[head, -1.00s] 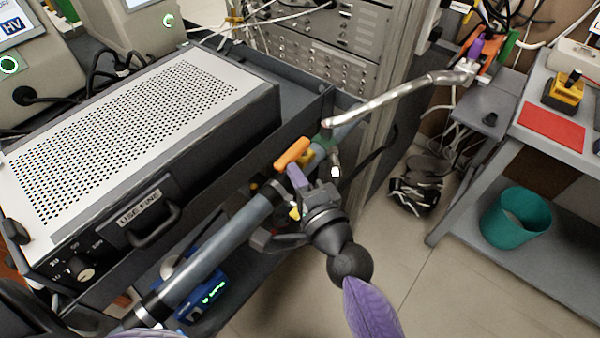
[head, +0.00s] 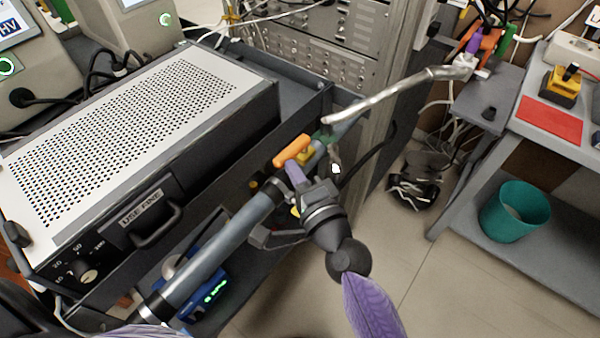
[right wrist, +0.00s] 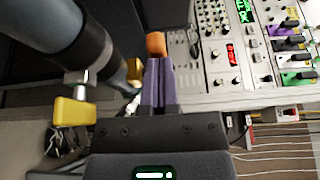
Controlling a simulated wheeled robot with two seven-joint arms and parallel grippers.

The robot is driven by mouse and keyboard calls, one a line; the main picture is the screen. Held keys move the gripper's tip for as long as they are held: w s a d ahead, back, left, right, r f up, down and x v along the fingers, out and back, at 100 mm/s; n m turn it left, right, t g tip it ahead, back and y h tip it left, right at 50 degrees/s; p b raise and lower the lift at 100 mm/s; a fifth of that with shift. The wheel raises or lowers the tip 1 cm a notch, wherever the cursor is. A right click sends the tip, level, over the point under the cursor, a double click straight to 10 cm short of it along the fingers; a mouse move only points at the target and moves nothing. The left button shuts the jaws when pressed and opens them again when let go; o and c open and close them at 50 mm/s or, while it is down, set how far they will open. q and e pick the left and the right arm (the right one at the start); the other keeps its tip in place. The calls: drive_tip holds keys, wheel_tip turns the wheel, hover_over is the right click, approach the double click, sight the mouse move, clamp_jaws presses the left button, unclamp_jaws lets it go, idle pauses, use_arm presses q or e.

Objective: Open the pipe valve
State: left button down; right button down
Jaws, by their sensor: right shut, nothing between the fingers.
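The grey pipe (head: 215,250) runs diagonally from the lower left up to the right, beside the cart. The orange valve handle (head: 291,150) sits near its upper end, lying at a slant. My right gripper (head: 295,174) has its purple fingers shut and empty, with the tips just below the orange handle. In the right wrist view the shut fingers (right wrist: 158,83) point at the orange handle (right wrist: 156,44), close to its end; I cannot tell whether they touch. A yellow handle (right wrist: 72,113) sticks out from the pipe in that view. My left gripper is not in view.
A perforated metal instrument box (head: 130,120) stands on the cart left of the pipe. A shiny metal tube (head: 395,93) runs from near the valve to the upper right. A teal bin (head: 515,215) stands on the shelf at right. The floor right of my arm is mostly clear.

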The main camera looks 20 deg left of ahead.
drive_tip(key=v, duration=1)
drive_tip(key=shift+p, duration=0.3)
